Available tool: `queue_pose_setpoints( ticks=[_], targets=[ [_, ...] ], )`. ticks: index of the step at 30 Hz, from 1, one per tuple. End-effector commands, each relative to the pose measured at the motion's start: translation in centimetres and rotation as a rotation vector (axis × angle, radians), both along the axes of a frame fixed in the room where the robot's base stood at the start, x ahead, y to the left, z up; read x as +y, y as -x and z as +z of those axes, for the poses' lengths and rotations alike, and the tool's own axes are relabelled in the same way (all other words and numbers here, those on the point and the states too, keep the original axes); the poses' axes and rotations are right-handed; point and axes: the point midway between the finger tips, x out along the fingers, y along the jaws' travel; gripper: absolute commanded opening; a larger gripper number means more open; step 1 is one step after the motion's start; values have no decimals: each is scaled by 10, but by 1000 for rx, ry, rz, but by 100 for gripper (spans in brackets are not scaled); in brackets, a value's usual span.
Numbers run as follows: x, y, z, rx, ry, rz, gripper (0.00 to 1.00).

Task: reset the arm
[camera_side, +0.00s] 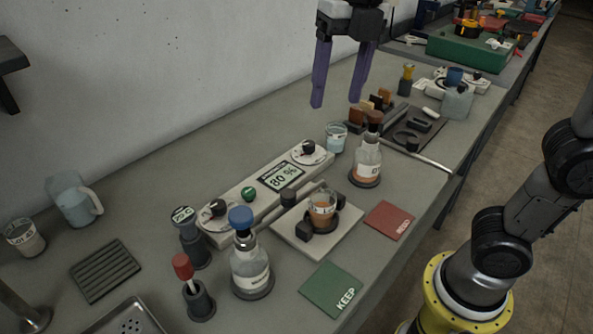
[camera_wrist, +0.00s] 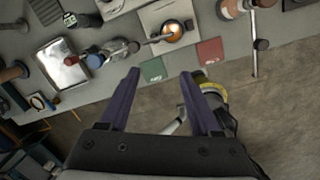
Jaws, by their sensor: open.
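My gripper (camera_side: 337,88) is at the top of the side view, held above the back of the long grey bench (camera_side: 130,206). Its two purple fingers are apart with nothing between them. In the wrist view my gripper (camera_wrist: 157,88) is also open and empty, with the bench's front edge and the floor below it. It touches none of the things on the bench.
A panel reading 80 % (camera_side: 281,176), a beaker of orange liquid (camera_side: 322,212), glass bottles (camera_side: 251,268), a green KEEP mat (camera_side: 331,289) and a red mat (camera_side: 389,220) stand on the bench. A green case (camera_side: 466,52) is farther back. The air around my gripper is clear.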

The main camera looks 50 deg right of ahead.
Motion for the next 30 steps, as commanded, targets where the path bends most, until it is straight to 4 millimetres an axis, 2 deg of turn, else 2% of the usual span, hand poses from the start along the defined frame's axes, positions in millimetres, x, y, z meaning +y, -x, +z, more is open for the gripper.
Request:
queue_pose_setpoints(
  ticks=[1,3,6,15,24,27,30],
  targets=[
    [-19,18,0,-30,-19,-121,64],
    [-37,38,-8,-64,-54,-329,64],
    [-54,61,-21,-107,-113,-617,64],
    [-82,106,-72,-177,-328,-1413,64],
    [-89,127,-123,-154,-581,-2116,64],
    [-89,126,-134,-122,-649,-2305,64],
    [-89,123,-136,-100,-717,-2443,64]
  ],
)
